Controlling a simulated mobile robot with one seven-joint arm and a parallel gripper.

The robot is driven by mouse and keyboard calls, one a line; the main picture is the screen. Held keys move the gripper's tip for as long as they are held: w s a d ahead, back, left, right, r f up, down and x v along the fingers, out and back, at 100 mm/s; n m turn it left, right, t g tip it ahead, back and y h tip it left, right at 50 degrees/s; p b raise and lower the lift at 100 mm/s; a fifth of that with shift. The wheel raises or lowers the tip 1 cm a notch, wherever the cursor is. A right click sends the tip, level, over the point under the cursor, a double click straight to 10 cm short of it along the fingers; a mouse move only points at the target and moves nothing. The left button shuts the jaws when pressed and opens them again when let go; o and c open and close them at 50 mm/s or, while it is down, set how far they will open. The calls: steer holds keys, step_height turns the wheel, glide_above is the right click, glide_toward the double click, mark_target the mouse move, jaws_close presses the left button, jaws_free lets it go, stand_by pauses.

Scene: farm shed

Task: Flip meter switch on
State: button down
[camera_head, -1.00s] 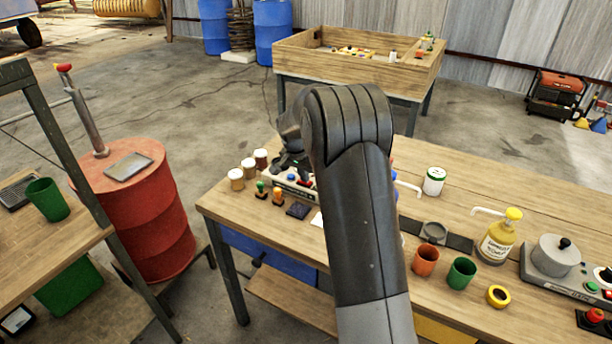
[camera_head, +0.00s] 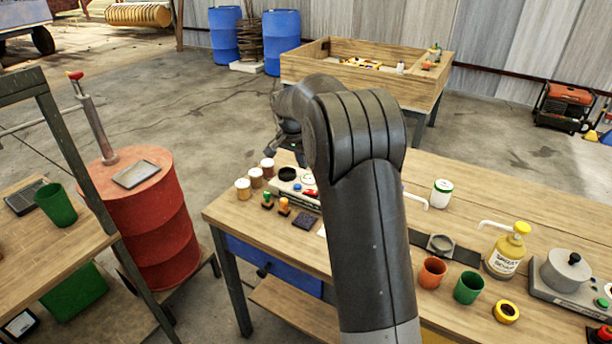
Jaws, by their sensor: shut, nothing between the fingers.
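A pale meter-like device (camera_head: 283,187) sits on the wooden table near its left end. It has a round black part on top (camera_head: 288,174), a blue button and a red switch-like part (camera_head: 310,193). My arm hides its right side, and I cannot tell the switch's position. My gripper (camera_head: 276,154) is shut and empty, above and behind the device, partly hidden by my own arm. It looks apart from the device.
Several small jars (camera_head: 255,177), two stamps (camera_head: 284,206) and a dark pad (camera_head: 307,220) stand around the device. Cups (camera_head: 432,272), a yellow-capped pump bottle (camera_head: 506,252) and a scale-like unit (camera_head: 566,270) stand at right. A red barrel (camera_head: 150,215) is at left.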

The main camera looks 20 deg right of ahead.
mark_target(312, 193)
steer(key=v, duration=0.4)
steer(key=shift+a+r, duration=0.15)
steer(key=shift+r, duration=0.15)
steer(key=shift+s+d+r+h, duration=0.15)
steer(key=shift+s+d+h, duration=0.25)
steer(key=shift+d, duration=0.15)
steer(key=x, duration=0.4)
steer(key=s+x, duration=0.1)
steer(key=x, duration=0.8)
steer(key=shift+s+a+f, duration=0.15)
steer(key=shift+a+f, duration=0.05)
steer(key=shift+f, duration=0.4)
